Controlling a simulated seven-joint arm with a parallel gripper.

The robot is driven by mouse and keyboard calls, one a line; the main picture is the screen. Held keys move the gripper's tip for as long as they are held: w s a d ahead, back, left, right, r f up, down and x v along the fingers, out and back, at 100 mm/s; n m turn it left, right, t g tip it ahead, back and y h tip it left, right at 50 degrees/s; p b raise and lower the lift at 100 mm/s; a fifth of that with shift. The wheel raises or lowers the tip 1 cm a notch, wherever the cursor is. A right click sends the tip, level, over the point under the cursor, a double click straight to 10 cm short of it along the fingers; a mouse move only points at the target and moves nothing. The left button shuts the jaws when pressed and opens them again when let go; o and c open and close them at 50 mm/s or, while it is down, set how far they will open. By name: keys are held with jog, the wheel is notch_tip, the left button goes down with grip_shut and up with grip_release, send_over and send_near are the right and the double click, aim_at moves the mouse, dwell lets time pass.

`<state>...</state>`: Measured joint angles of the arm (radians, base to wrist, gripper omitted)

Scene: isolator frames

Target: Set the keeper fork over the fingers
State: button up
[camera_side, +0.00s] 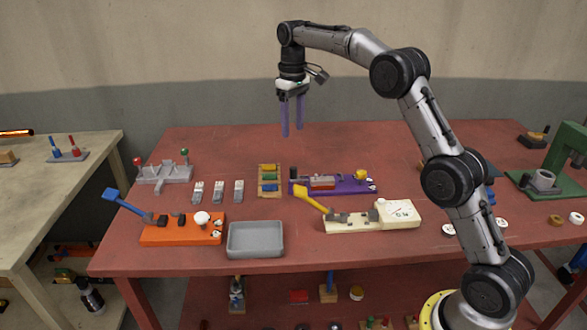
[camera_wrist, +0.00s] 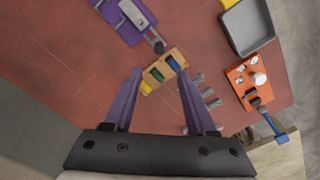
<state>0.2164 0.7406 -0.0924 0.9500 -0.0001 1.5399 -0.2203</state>
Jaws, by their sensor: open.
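My gripper (camera_side: 292,132) is open and empty, high above the back of the red table, its two purple fingers pointing down. In the wrist view my gripper (camera_wrist: 159,71) has a wooden rack between its fingertips, well below. I cannot tell for certain which piece is the keeper fork. Three small grey metal pieces (camera_side: 218,192) stand in a row left of the rack. The orange frame (camera_side: 180,236) has a raised blue-handled lever (camera_side: 123,201). The cream frame (camera_side: 352,226) has a raised yellow-handled lever (camera_side: 310,200). The fingers on these frames are too small to make out.
The rack (camera_side: 269,168) holds yellow, green and blue pieces. A purple fixture (camera_side: 345,187) lies to its right. An empty grey tray (camera_side: 256,240) is at the front. A grey stand (camera_side: 163,174) with red and green knobs is at the back left. A green press (camera_side: 563,157) stands far right.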

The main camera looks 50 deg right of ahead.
aim_at(294, 168)
notch_tip(294, 168, down, 14)
jog(key=shift+d+r, duration=0.1)
dwell(0.5)
grip_shut()
dwell(1.3)
